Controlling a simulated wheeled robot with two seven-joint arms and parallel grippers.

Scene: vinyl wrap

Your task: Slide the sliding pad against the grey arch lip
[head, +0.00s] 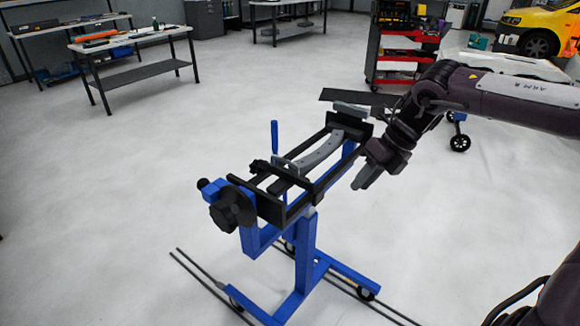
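A blue wheeled stand (304,250) carries a black clamp frame (268,205). A curved grey piece (322,150), which looks like the arch lip, lies lengthwise in the frame. A small light grey block (352,110) sits at the frame's far end; I cannot tell whether it is the sliding pad. My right gripper (367,179) hangs just right of the frame, apart from the curved piece, with its grey fingers pointing down and left. The fingers overlap in this view, so their opening is unclear, and I see no object between them. My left gripper is out of view.
A thin dark panel (360,97) juts out behind the frame's far end. A blue upright handle (274,137) rises at the frame's left side. A red tool cart (398,62) and a work table (140,72) stand farther back.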

